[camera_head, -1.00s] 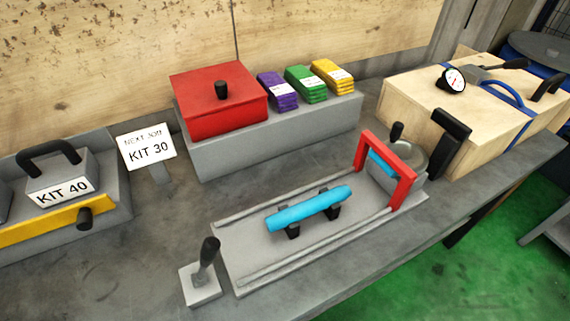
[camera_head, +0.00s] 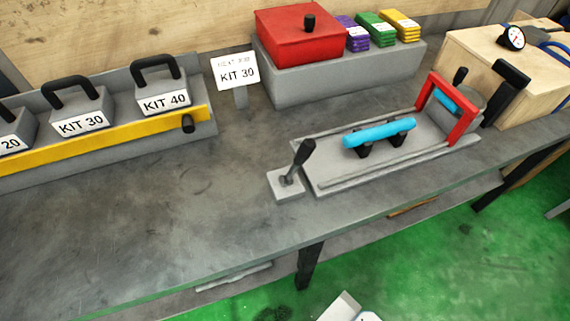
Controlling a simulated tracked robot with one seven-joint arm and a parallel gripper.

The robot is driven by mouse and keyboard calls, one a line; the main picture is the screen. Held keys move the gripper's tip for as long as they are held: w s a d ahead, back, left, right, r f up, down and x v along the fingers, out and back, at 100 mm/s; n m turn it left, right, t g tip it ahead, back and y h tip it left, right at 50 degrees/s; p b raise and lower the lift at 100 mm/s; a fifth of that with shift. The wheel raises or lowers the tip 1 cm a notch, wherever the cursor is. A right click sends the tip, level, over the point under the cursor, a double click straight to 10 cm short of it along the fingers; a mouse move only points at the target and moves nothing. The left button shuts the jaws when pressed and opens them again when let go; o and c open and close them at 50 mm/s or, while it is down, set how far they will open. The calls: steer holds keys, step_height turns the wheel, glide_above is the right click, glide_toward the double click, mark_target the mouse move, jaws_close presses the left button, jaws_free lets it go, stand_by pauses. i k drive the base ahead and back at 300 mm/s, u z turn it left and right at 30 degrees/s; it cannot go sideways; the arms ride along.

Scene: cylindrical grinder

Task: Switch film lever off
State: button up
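A lever with a black handle (camera_head: 301,159) stands on a small square grey base on the bench, just left of the grinder's grey bed (camera_head: 335,177). Its handle leans up and to the right. It carries no readable label, so I cannot confirm that it is the film lever. A second black knob handle (camera_head: 460,76) stands by the grey wheel (camera_head: 474,98) behind the red frame (camera_head: 437,101). A blue cylinder (camera_head: 378,133) lies across two black supports on the bed.
A rack with a yellow front rail (camera_head: 100,143) holds kit blocks at left. A KIT 30 sign (camera_head: 236,71), a red box (camera_head: 300,40) and a wooden box (camera_head: 480,60) stand behind. The front left bench top is clear. A light grey object (camera_head: 345,308) shows at the bottom edge.

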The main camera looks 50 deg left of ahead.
mark_target(308, 145)
steer(key=z, duration=0.05)
steer(key=k, duration=0.35)
steer(key=z, duration=1)
steer(key=i, duration=1.05)
steer(key=u, duration=1.65)
steer(key=i, duration=0.15)
steer(key=u, duration=2.1)
